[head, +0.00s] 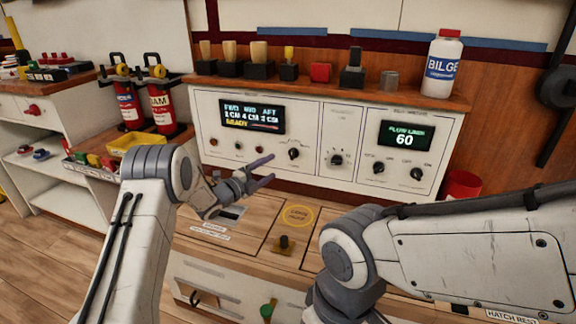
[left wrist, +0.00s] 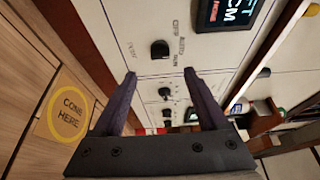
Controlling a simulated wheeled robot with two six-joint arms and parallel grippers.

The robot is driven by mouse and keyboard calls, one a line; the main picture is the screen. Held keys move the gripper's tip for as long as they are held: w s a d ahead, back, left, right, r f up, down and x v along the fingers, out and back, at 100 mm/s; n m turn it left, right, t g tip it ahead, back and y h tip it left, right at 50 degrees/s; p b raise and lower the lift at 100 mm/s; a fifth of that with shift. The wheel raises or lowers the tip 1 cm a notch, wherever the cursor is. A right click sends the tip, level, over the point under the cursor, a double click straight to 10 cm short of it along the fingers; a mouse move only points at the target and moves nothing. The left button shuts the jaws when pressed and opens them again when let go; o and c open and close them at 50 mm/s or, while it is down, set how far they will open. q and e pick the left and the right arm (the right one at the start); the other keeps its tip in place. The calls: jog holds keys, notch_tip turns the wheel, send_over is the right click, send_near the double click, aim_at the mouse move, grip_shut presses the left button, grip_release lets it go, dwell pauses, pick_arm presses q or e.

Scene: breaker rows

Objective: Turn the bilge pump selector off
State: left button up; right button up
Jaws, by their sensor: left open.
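A black selector knob (head: 294,153) sits on the white panel, right of and below the left display (head: 252,114). It also shows in the left wrist view (left wrist: 160,49), with small lettering around it that seems to read OFF, AUTO and RUN. I cannot tell clearly which mark it points to. My left gripper (head: 268,169) is open and empty, in front of the panel, left of and slightly below the knob in the head view. In the left wrist view the fingertips (left wrist: 160,73) are spread, with the knob beyond the gap, apart from both. My right gripper is out of view.
Other knobs sit further right: one in the middle section (head: 337,160) and two (head: 378,168) under the display reading 60 (head: 406,135). A shelf above holds levers and a BILGE bottle (head: 441,65). A wooden counter (head: 255,225) lies below.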

aim_at(291, 157)
pick_arm(q)
jog(key=b+x, duration=0.2)
jog(key=x, duration=0.7)
jog(key=shift+d, duration=0.15)
jog(key=shift+w, duration=0.1)
grip_shut()
jog(key=shift+n+b, duration=0.3)
jog(key=n+t+b, duration=0.1)
jog(key=n, duration=0.2)
jog(key=n+t+b, duration=0.1)
jog(key=n, duration=0.2)
jog(key=n+t+b, duration=0.1)
jog(key=n, duration=0.2)
jog(key=shift+d+f+t, duration=0.1)
jog(key=shift+f+t, duration=0.3)
jog(key=shift+n, duration=0.3)
